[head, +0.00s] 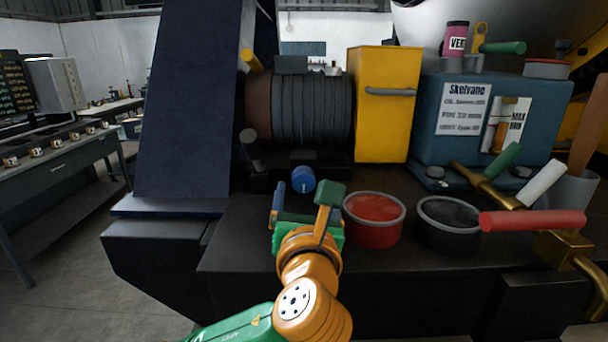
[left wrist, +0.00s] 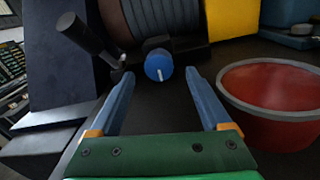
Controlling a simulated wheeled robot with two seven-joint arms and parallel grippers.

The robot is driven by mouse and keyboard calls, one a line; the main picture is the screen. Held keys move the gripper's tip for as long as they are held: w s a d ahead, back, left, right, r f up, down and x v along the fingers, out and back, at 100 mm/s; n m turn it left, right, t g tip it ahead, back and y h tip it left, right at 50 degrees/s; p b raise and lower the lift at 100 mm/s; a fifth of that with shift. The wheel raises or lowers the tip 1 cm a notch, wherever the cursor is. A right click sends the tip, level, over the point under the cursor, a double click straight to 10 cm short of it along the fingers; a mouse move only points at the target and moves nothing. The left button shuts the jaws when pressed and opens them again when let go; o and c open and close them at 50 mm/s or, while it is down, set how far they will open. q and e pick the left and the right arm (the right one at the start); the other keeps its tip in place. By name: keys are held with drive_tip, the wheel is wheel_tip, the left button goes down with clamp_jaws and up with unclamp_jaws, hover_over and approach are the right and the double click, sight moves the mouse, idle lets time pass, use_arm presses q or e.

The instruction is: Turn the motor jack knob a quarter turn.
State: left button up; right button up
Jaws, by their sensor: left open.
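The motor jack knob is the blue round knob (head: 303,179) with a white mark, low in front of the ribbed dark motor (head: 312,108). In the left wrist view the knob (left wrist: 159,65) sits just beyond the fingertips, about midway between them, its white line nearly upright and slightly tilted. My left gripper (head: 302,190) is open and empty, its two blue fingers (left wrist: 158,75) pointing at the knob with a gap on each side. It does not visibly touch the knob. My right gripper is not in view.
A red-filled round tub (head: 374,218) stands close to the right of my left gripper, with a black-filled tub (head: 447,222) beside it. A dark lever (left wrist: 88,38) rises left of the knob. A yellow box (head: 385,105) and red-handled valve (head: 532,220) are further right.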

sight(304, 183)
use_arm(q)
drive_tip(key=w, duration=0.2)
drive_tip(key=w+p, duration=0.1)
drive_tip(key=shift+a+r, duration=0.1)
drive_tip(key=shift+r, duration=0.15)
drive_tip(key=shift+w+f, duration=0.2)
drive_tip(key=shift+w, duration=0.25)
drive_tip(key=shift+s, duration=0.15)
clamp_jaws()
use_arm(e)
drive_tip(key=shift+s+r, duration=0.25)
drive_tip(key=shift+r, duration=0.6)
use_arm(q)
drive_tip(key=shift+r+n, duration=0.1)
drive_tip(key=shift+n, duration=0.3)
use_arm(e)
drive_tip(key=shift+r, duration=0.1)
